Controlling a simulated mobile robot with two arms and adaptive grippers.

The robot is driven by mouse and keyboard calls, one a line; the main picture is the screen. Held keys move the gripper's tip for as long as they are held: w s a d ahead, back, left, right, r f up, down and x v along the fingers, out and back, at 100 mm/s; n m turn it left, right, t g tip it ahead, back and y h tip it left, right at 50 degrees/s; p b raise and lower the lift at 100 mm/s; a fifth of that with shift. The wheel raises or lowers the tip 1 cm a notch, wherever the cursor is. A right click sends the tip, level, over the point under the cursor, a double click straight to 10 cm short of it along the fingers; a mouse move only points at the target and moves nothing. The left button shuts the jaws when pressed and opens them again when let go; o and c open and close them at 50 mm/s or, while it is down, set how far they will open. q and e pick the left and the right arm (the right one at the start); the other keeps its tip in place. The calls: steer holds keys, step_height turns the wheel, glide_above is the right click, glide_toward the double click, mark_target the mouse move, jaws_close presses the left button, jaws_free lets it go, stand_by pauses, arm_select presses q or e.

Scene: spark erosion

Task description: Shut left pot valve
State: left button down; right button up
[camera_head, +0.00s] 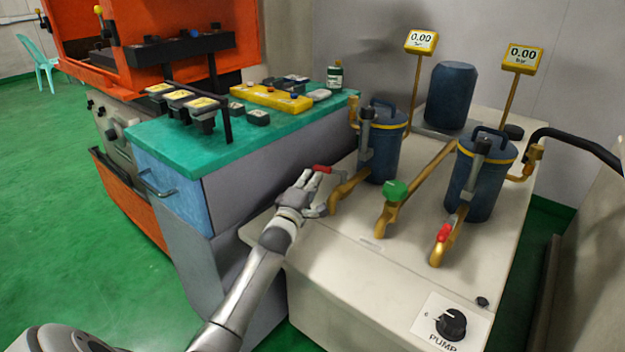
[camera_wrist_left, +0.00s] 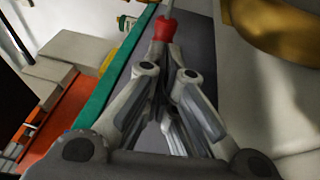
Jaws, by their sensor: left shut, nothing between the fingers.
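The left pot (camera_head: 381,142) is a dark blue cylinder with a yellow band on the cream bench. A brass pipe (camera_head: 347,190) runs from its base towards the front left. The left pot valve's red handle (camera_head: 322,169) sticks out to the left near this pipe. My left gripper (camera_head: 309,182) is shut and empty, right beside the red handle. In the left wrist view the red handle (camera_wrist_left: 165,28) lies just beyond the closed fingertips (camera_wrist_left: 163,68); I cannot tell whether they touch. My right gripper is not in view.
The right pot (camera_head: 480,180) has its own red valve handle (camera_head: 444,232). A green valve handle (camera_head: 396,190) sits on the middle pipe. A pump knob (camera_head: 451,324) is at the bench front. A green-topped cabinet (camera_head: 190,149) stands close on the left.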

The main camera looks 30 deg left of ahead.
arm_select(q)
steer(key=shift+w+a+r, duration=0.1)
steer(key=shift+w, duration=0.35)
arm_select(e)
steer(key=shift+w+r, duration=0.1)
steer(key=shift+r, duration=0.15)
